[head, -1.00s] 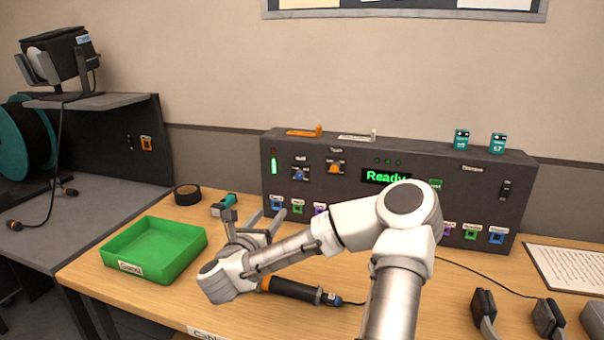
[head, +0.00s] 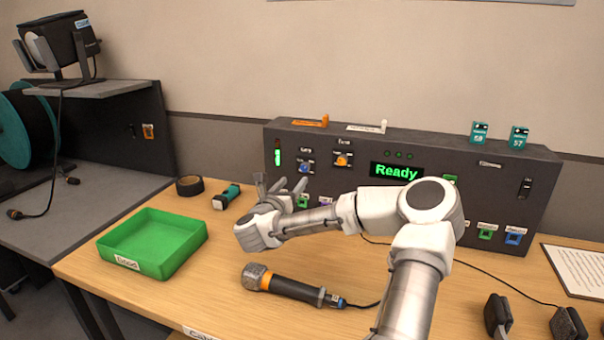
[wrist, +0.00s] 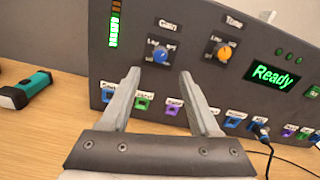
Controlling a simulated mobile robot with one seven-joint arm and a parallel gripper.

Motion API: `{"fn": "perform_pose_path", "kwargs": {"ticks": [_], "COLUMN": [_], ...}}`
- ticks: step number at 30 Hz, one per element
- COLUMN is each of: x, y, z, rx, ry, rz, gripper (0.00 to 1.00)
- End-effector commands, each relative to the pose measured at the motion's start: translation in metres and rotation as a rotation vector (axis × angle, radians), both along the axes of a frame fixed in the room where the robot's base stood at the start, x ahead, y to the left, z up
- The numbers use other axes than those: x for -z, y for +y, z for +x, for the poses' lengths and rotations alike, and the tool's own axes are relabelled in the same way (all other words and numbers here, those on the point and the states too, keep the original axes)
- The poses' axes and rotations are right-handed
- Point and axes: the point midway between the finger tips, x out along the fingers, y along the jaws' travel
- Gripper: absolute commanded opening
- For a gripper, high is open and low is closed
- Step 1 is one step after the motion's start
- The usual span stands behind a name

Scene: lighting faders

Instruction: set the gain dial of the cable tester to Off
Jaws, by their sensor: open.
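The cable tester (head: 455,184) is a dark grey panel at the back of the table, with a green "Ready" display. Its gain dial appears to be the blue knob (head: 304,168), whose label is blurred; the blue knob also shows in the wrist view (wrist: 161,55). An orange knob (head: 342,160) sits to its right, labelled something like "Tone" in the wrist view (wrist: 225,53). My gripper (head: 281,184) is open and empty in front of the panel's left part. In the wrist view my gripper (wrist: 158,78) points at the panel, with the blue knob beyond and between the fingertips, apart from them.
A green tray (head: 150,268) stands at the front left. A microphone (head: 290,287) lies below my arm. A flashlight (head: 227,197) and black tape roll (head: 189,186) lie left of the panel. Coloured sockets (wrist: 173,107) line the panel's lower edge, with a cable plugged in.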

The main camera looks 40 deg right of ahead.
Motion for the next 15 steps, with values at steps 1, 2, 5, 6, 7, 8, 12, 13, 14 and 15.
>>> {"fn": "perform_pose_path", "kwargs": {"ticks": [1,2,5,6,7,8,12,13,14,15], "x": [0.002,0.002,0.001,0.001,0.001,0.001,0.001,0.001,0.000,0.001], "y": [-0.011,-0.016,-0.034,-0.040,-0.045,-0.049,-0.064,-0.066,-0.068,-0.070], "z": [0.005,0.007,0.017,0.020,0.022,0.024,0.033,0.034,0.035,0.036], "rx": [0.004,0.005,0.004,0.003,0.003,0.004,0.001,0.002,0.002,0.001], "ry": [-0.002,-0.002,-0.002,-0.002,-0.002,-0.001,-0.001,-0.001,-0.001,-0.001], "rz": [0.003,0.002,0.001,0.002,0.003,0.002,0.002,0.001,0.001,0.001], "gripper": [0.63,0.63,0.63,0.63,0.63,0.63,0.63,0.63,0.63,0.63]}}
